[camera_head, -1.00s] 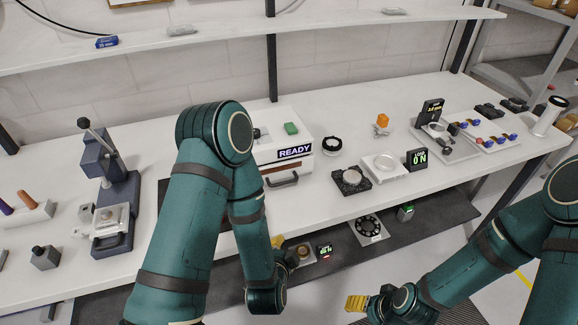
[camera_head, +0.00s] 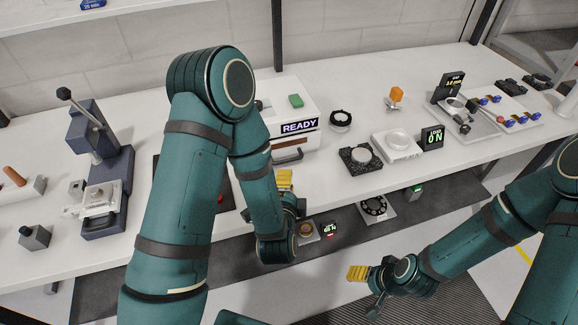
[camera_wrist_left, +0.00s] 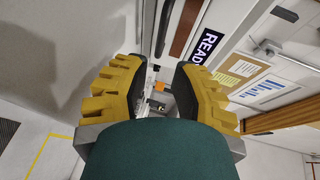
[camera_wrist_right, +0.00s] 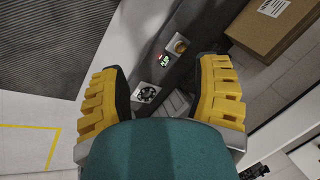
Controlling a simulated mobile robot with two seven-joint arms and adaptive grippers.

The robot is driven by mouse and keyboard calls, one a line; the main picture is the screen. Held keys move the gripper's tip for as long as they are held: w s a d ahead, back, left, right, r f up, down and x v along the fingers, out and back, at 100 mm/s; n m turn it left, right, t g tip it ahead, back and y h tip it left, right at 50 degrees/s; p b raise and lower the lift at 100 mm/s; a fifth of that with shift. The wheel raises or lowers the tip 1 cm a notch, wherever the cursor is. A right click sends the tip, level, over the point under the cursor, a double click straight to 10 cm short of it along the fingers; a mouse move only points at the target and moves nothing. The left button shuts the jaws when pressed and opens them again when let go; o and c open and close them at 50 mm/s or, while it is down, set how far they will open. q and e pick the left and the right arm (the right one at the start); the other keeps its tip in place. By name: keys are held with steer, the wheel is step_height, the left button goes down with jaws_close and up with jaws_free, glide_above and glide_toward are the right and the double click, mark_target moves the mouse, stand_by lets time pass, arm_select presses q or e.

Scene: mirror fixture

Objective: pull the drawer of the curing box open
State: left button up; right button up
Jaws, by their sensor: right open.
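The curing box (camera_head: 300,108) is white with a READY sign (camera_head: 299,127) and stands at the back of the bench, partly behind my left arm. Its drawer handle (camera_head: 288,157) is a grey bar low on the front; the drawer looks shut. My left gripper (camera_head: 284,178) has yellow fingers, just in front of and below the handle. In the left wrist view (camera_wrist_left: 162,75) its fingers are apart with nothing between them, and the READY sign (camera_wrist_left: 205,45) is beyond the fingertips. My right gripper (camera_head: 357,272) is open and empty, low in front of the bench.
A black ring piece (camera_head: 340,120), a dark slab (camera_head: 361,158) and a white scale (camera_head: 397,144) stand to the right. A blue press (camera_head: 98,160) stands at left. A lower shelf (camera_head: 345,232) runs under the bench.

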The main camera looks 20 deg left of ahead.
mark_target(289, 160)
arm_select(q)
steer(key=shift+b+x, duration=0.75)
steer(key=shift+b, duration=2.95)
steer(key=x, duration=0.7)
steer(key=shift+w, duration=0.6)
jaws_close()
